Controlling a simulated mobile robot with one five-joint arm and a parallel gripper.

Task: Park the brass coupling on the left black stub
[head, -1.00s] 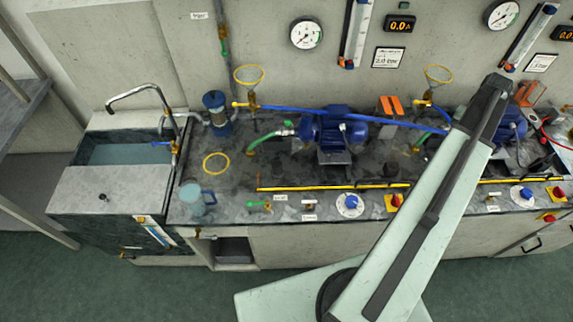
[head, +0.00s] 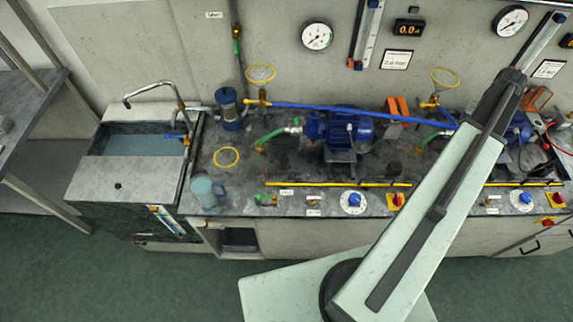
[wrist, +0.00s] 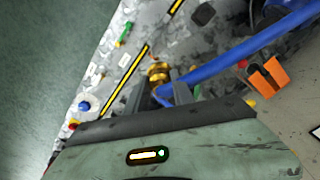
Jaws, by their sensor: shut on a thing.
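The brass coupling (wrist: 158,72) sits between the fingertips of my gripper (wrist: 160,84) in the wrist view, and the fingers are shut on it. The blue hose (wrist: 235,57) passes close by the fingers; its join to the coupling is not clear. In the head view my own arm hides the gripper and the coupling. A small black stub (head: 393,168) stands on the bench right of the left blue pump. A dark piece (wrist: 204,14) at the top of the wrist view may be that stub. I cannot make out a second stub.
The blue hose (head: 350,112) runs across behind the left blue pump (head: 345,130). A yellow-black strip (head: 340,184) lines the bench front, with knobs before it. An orange part (wrist: 267,78) lies right of my gripper. The sink (head: 130,140) is at left.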

